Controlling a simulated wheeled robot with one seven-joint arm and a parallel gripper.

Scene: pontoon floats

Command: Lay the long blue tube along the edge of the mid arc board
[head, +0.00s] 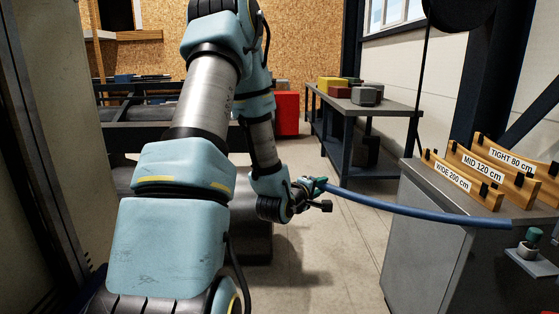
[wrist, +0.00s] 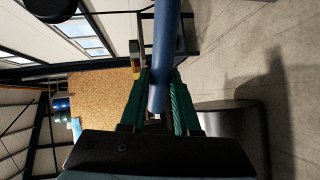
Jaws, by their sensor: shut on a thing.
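In the wrist view the tube (wrist: 166,50) runs up between the green fingers (wrist: 160,100). The mid arc board (head: 484,167), a wooden board labelled MID 120 cm, stands on the cabinet between the WIDE 200 cm board (head: 447,177) and the TIGHT 80 cm board (head: 507,160). The tube's right part lies in front of the boards, apart from the mid board.
The grey cabinet (head: 425,235) has a small side shelf (head: 530,262) holding a green-topped item (head: 533,236). A workbench (head: 365,101) with yellow, red and grey blocks stands behind. A red box (head: 287,114) is at the back. The floor between my arm and the cabinet is clear.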

